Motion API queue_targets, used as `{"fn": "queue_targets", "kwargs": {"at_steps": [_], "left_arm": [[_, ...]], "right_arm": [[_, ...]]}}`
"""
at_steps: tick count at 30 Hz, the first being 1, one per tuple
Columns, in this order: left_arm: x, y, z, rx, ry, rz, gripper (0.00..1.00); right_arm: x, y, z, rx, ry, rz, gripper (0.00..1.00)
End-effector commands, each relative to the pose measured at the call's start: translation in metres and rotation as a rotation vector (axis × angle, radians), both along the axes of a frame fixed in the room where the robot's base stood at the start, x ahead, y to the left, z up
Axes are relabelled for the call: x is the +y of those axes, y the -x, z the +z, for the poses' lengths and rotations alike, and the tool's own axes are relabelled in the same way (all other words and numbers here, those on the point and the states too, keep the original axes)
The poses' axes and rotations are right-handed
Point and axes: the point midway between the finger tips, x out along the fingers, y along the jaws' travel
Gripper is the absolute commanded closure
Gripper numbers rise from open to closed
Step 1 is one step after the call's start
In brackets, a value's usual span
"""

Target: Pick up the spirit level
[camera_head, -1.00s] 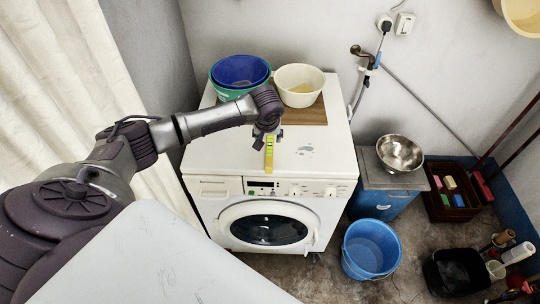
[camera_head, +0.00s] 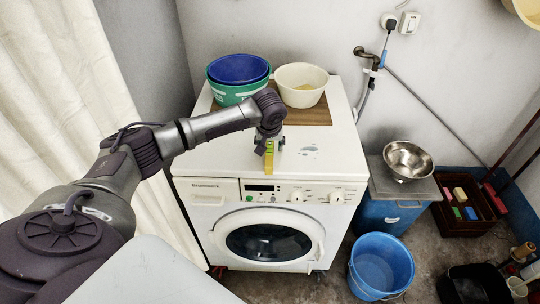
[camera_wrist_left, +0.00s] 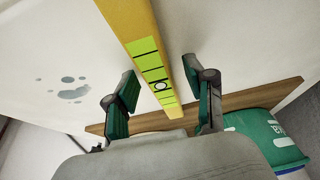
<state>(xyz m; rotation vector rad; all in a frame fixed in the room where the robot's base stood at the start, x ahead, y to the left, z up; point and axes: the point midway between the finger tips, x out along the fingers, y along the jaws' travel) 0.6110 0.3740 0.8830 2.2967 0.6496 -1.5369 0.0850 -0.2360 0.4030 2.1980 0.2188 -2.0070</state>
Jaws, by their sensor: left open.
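The yellow spirit level (camera_head: 269,158) lies on the white top of the washing machine, near its front edge. Its far part is hidden under my left gripper in the head view. In the left wrist view the level (camera_wrist_left: 150,62), with its green vial, runs between the two fingers. My left gripper (camera_head: 268,138) is above the level. In the left wrist view the gripper (camera_wrist_left: 163,98) is open, one finger on each side of the level with gaps to both. My right gripper is in neither view.
A wooden board (camera_head: 312,115) behind the level bears stacked blue and green bowls (camera_head: 238,94) and a cream bowl (camera_head: 301,98). The washing machine (camera_head: 215,170) has free top around the level. A blue bin with a metal bowl (camera_head: 408,160) stands to the right.

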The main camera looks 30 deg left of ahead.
Motion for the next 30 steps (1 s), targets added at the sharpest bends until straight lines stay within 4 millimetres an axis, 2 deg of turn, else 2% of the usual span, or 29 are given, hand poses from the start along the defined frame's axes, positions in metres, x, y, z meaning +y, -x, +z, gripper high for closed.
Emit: {"fn": "queue_targets", "kwargs": {"at_steps": [9,19,30], "left_arm": [[0.0009,-0.0011,-0.001,-0.001,-0.001,0.0,0.46],[0.0008,-0.0008,-0.0014,0.0,0.0,0.0,1.0],[0.0006,-0.0012,0.0009,-0.002,0.001,0.001,1.0]], "right_arm": [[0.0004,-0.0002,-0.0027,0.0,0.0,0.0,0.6],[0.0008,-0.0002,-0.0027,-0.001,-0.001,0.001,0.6],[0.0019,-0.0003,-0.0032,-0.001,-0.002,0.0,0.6]]}}
